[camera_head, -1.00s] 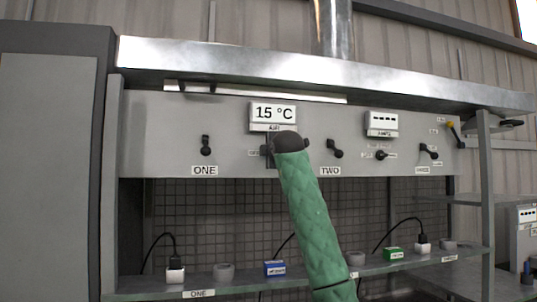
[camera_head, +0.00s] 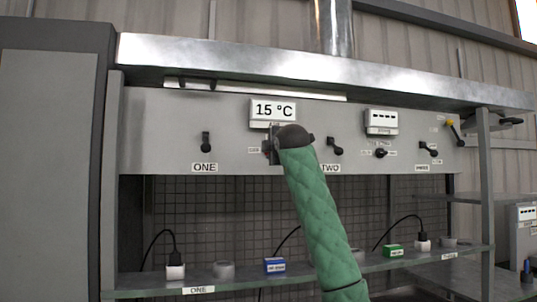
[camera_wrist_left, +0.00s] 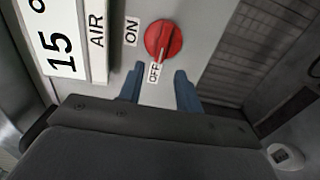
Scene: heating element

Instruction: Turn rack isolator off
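A red rotary knob (camera_wrist_left: 163,40) sits on the grey panel in the left wrist view, between an ON label (camera_wrist_left: 131,31) and an OFF label (camera_wrist_left: 154,73). Its pale pointer mark faces the OFF label. My left gripper (camera_wrist_left: 160,87) is open, its two blue fingers apart and empty, a little short of the knob. My right gripper is not in view.
A shelf (camera_head: 235,286) below carries plugs and small blocks. A metal hood (camera_head: 230,60) overhangs the panel.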

